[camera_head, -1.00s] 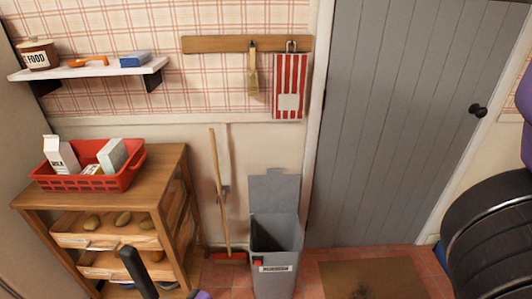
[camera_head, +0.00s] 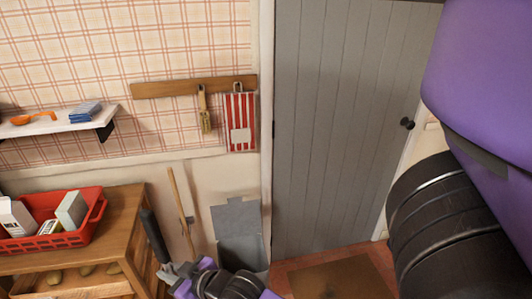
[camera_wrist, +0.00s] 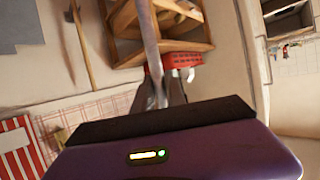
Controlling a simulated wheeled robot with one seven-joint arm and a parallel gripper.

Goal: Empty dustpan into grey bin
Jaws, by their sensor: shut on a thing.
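The grey bin (camera_head: 237,243) stands against the wall left of the door with its lid (camera_head: 236,218) raised; my arm covers its lower part. Part of its grey lid shows at the upper left of the upside-down wrist view (camera_wrist: 20,26). My gripper (camera_head: 176,270) is at the bottom of the head view, left of the bin. It is shut on a long handle with a dark grip (camera_head: 153,236), apparently the dustpan's. In the wrist view, my gripper (camera_wrist: 160,92) holds the grey shaft (camera_wrist: 148,30). The pan and any contents are not visible.
A wooden rack (camera_head: 130,205) with a red basket (camera_head: 72,238) stands left of my gripper. A broom (camera_head: 180,205) leans behind it. A shelf (camera_head: 60,125), a hanging brush (camera_head: 205,112) and a striped cloth (camera_head: 240,125) are above. A mat (camera_head: 340,278) lies by the door.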

